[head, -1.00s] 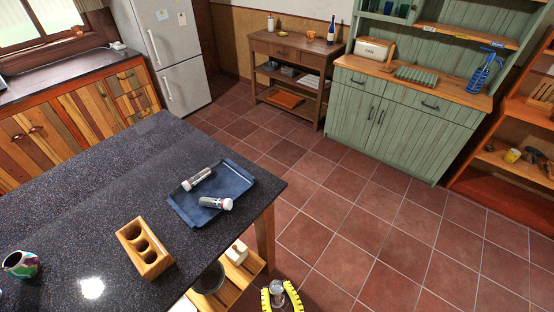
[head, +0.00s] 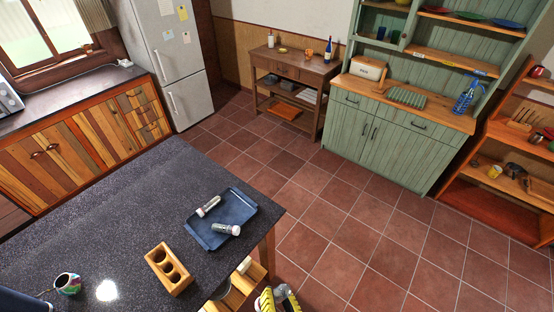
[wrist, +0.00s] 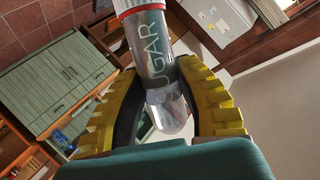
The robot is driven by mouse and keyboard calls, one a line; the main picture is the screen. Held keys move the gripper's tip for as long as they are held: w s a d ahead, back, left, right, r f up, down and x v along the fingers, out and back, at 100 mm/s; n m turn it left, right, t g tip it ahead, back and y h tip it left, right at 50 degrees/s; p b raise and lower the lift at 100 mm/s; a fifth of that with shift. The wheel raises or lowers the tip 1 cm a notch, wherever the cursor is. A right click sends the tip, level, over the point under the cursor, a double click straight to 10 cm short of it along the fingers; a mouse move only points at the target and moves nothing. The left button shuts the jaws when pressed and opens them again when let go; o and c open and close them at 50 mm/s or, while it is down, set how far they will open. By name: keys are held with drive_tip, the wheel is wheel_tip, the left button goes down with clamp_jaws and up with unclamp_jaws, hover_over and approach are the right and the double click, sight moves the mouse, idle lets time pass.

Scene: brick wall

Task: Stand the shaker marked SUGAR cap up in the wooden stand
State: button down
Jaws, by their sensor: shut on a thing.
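The shaker marked SUGAR (wrist: 156,60) is clear with a red-rimmed white cap. In the wrist view my gripper (wrist: 158,75) is shut on its body, with the rounded bottom towards my palm and the cap pointing away, partly cut off by the picture's top. In the head view my gripper (head: 279,297) is at the bottom edge, over the floor side of the dark counter, mostly out of frame. The wooden stand (head: 183,284) sits on the counter to the left of my gripper. Its several round holes look empty.
A blue tray (head: 238,207) on the counter holds two lying shakers (head: 208,206) and (head: 227,229). A wooden shelf (head: 240,291) is below the counter edge near my gripper. The counter's back left is clear.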

drive_tip(key=shift+f+m, duration=0.2)
drive_tip(key=shift+m, duration=1)
drive_tip(key=m, duration=0.4)
drive_tip(key=shift+m, duration=0.3)
drive_tip(key=m, duration=0.4)
drive_tip(key=m, duration=0.6)
drive_tip(key=shift+m, duration=0.4)
drive_tip(key=m, duration=0.2)
drive_tip(key=shift+m, duration=0.3)
